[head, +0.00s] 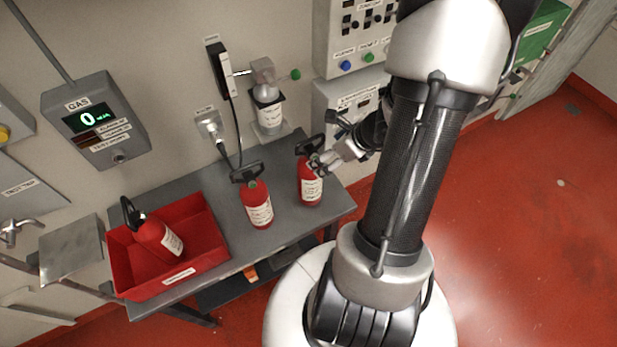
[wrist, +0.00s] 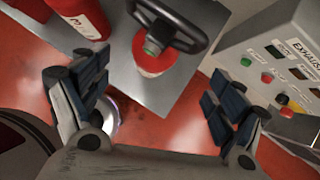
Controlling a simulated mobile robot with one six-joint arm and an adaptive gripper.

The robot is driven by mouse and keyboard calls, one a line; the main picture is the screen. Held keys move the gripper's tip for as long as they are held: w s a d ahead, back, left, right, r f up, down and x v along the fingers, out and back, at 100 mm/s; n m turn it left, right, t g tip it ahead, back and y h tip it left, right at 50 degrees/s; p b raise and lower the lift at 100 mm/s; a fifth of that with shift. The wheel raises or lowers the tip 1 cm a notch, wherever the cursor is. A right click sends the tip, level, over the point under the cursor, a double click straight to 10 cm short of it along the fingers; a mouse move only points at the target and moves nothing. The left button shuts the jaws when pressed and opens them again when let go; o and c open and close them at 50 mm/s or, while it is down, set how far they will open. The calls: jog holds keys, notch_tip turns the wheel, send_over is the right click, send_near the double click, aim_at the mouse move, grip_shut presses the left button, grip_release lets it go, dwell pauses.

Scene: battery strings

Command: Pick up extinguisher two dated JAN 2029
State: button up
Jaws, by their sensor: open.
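Three red extinguishers with black handles and white labels show in the head view. One extinguisher (head: 311,188) stands upright at the bench's right end, another (head: 257,208) stands upright left of it, and a third (head: 158,240) leans in the red tray (head: 207,262). The label dates are too small to read, so I cannot tell which says JAN 2029. My gripper (head: 326,161) is beside the right extinguisher's upper part. In the wrist view my gripper (wrist: 155,80) is open and empty, with the right extinguisher (wrist: 153,58) ahead between its fingers. The middle extinguisher (wrist: 78,18) shows at upper left.
The grey bench (head: 222,190) stands against the wall. A bottle (head: 268,112) is wall-mounted behind it, beside a black wall unit (head: 220,70) with a cable. A gas panel (head: 95,120) hangs at left and a button panel (head: 350,30) at upper right. Open red floor lies right.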

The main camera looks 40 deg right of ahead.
aim_at(310, 172)
jog(key=b+x, duration=0.1)
jog(key=x, duration=0.5)
jog(key=shift+w+f+b, duration=0.1)
jog(key=shift+f+b, duration=0.15)
jog(key=shift+b, duration=0.05)
jog(key=x, duration=0.3)
jog(key=b+x, duration=0.1)
jog(key=x, duration=0.1)
jog(key=shift+s+a+f, duration=0.15)
jog(key=shift+s+a, duration=0.1)
jog(key=shift+a, duration=0.05)
jog(key=shift+c, duration=0.4)
jog(key=c, duration=2)
jog(key=shift+w, duration=0.1)
grip_shut()
